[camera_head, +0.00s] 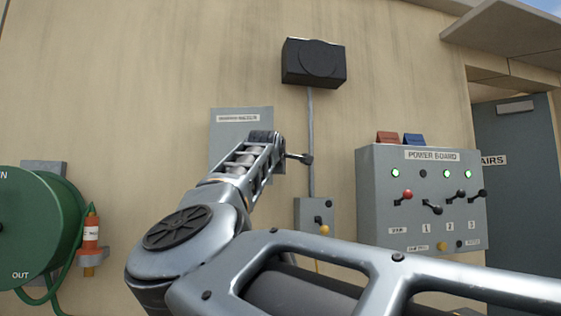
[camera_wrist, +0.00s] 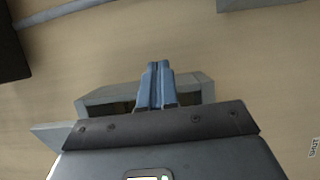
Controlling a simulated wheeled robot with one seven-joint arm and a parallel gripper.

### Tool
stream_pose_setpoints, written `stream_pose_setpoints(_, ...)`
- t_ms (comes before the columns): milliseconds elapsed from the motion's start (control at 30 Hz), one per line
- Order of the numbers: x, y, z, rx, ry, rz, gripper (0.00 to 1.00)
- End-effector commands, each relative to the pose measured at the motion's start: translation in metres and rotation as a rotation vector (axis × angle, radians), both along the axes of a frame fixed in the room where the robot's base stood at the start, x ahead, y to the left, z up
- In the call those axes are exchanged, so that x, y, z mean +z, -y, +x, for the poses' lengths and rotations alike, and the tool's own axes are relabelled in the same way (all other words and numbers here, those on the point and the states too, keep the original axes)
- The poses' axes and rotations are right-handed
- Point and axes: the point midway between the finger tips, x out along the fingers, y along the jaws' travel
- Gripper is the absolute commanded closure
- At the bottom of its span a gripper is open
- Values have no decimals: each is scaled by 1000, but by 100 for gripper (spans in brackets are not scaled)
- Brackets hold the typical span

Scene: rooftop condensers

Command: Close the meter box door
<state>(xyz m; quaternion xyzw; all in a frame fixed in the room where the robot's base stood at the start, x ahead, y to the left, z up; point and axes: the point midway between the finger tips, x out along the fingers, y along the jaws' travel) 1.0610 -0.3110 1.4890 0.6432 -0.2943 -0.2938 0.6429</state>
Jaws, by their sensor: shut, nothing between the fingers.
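The meter box appears to be the grey wall box (camera_wrist: 200,85) in the wrist view, with a dark opening partly visible behind my fingers. A flat grey panel (camera_wrist: 52,132), which looks like its door, sticks out at lower left; my gripper body hides most of it. In the head view a labelled grey panel (camera_head: 226,140) shows behind my arm; I cannot tell whether it is the door or the box face. My gripper (camera_wrist: 158,64) is shut and empty, its blue fingers overlapping the box opening in the picture. Contact cannot be told.
The power board (camera_head: 420,200) is at right, a green hose reel (camera_head: 40,225) at left.

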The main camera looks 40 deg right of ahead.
Motion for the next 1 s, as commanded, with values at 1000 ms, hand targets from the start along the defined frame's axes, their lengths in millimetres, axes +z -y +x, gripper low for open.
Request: stream_pose_setpoints(1000,-2,-10,1,8,-1,2,100)
